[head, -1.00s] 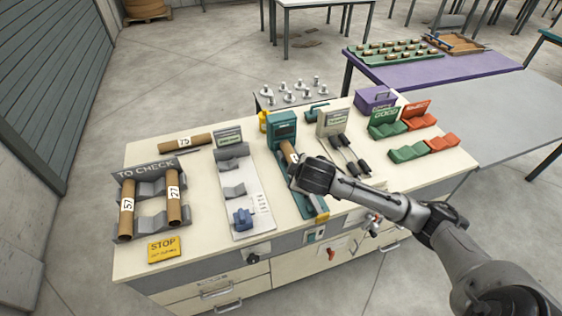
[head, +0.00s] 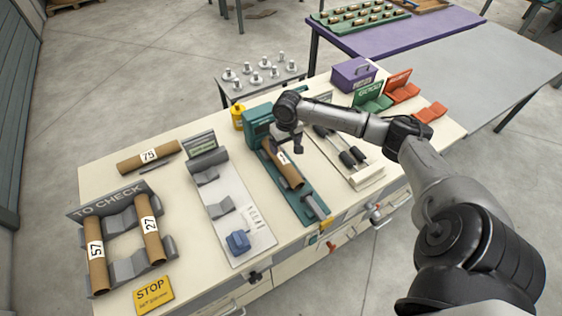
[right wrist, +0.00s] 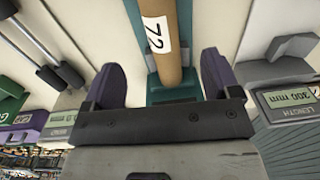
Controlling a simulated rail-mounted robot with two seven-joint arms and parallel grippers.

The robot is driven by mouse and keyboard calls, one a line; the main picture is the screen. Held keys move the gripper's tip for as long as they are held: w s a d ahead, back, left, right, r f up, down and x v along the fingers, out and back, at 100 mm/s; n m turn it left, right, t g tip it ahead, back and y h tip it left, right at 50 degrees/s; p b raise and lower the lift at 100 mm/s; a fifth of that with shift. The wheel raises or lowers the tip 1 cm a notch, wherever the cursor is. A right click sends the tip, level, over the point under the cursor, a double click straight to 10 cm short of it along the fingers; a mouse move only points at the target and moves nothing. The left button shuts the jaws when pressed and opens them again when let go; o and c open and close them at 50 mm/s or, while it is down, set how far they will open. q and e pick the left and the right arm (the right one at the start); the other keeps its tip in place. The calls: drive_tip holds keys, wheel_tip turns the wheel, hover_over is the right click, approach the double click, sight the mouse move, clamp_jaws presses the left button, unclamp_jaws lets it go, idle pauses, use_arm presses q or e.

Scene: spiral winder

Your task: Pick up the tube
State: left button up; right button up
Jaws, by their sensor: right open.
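A brown cardboard tube (head: 289,174) with a white number label lies lengthwise in the green fixture (head: 312,206) at the middle of the bench. In the right wrist view the tube (right wrist: 178,66) runs between my two fingers, and its label seems to read 72. My right gripper (head: 285,148) is over the tube's far end, pointing down. In the wrist view its fingers (right wrist: 160,75) are open, one on each side of the tube, with gaps. The gripper partly hides the tube's far end. My left gripper is not in view.
Tubes 57 (head: 95,255) and 27 (head: 151,228) lie in the TO CHECK rack (head: 108,202). Tube 75 (head: 148,157) lies behind it. A grey fixture (head: 246,231) is left of the green one; rods with black rollers (head: 349,158) are to the right.

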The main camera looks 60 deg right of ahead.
sight(285, 162)
wheel_tip(285, 162, down, 6)
drive_tip(key=shift+a+r, duration=0.15)
drive_tip(key=shift+r, duration=0.05)
drive_tip(key=shift+f, duration=0.6)
wheel_tip(285, 162, down, 4)
drive_tip(key=shift+a+b, duration=0.1)
drive_tip(key=shift+b, duration=0.35)
drive_tip(key=shift+f, duration=0.45)
drive_tip(key=c, duration=1)
drive_tip(key=shift+c, duration=0.2)
